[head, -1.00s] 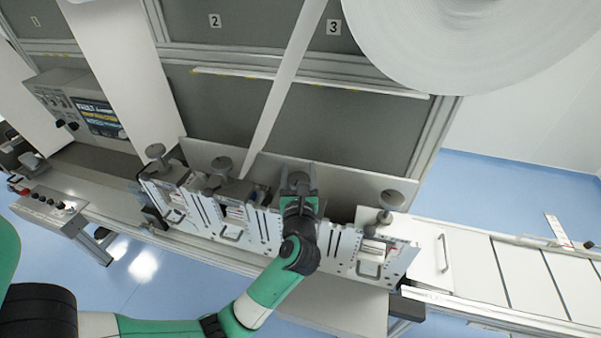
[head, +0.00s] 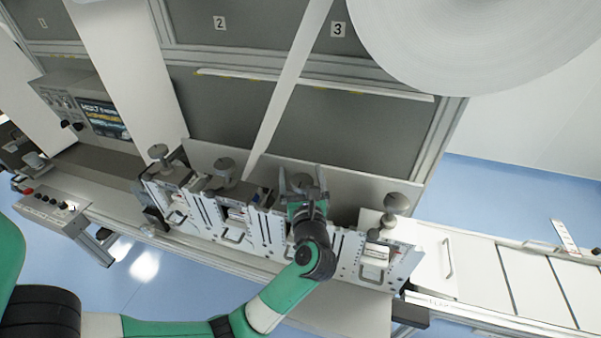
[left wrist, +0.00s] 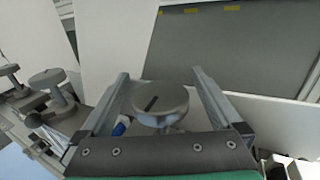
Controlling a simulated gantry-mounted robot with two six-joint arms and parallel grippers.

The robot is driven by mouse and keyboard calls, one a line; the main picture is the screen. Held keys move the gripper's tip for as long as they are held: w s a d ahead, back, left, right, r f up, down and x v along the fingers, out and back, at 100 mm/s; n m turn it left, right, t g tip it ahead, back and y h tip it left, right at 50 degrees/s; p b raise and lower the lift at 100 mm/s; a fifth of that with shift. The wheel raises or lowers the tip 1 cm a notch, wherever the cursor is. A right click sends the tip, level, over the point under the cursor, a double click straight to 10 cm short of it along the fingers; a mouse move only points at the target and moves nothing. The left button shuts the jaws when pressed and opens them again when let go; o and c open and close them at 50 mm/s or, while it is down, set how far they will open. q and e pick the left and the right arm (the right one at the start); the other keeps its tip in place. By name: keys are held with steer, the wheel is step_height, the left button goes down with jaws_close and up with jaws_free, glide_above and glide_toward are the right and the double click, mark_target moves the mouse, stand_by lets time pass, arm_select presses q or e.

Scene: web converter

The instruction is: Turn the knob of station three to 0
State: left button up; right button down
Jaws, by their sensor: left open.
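A round grey knob (head: 299,183), third from the left in the row of stations, stands between the two spread fingers of my left gripper (head: 303,179). In the left wrist view the same knob (left wrist: 162,108) has a dark slot mark on its top, tilted toward the upper right. The left gripper's fingers (left wrist: 160,78) are open, with a gap on each side of the knob. The knob's scale, if any, is hidden by the gripper and cannot be read. The number 3 label (head: 338,30) is on the back panel. My right gripper is out of view.
Other knobs stand to the left (head: 224,168) and right (head: 396,203) of this one. A large white roll (head: 470,40) hangs at upper right. A control box (head: 95,110) is at left.

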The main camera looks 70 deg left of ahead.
mark_target(303, 190)
arm_select(q)
steer(key=b+v, duration=0.1)
steer(key=v, duration=1)
steer(key=shift+a, duration=0.1)
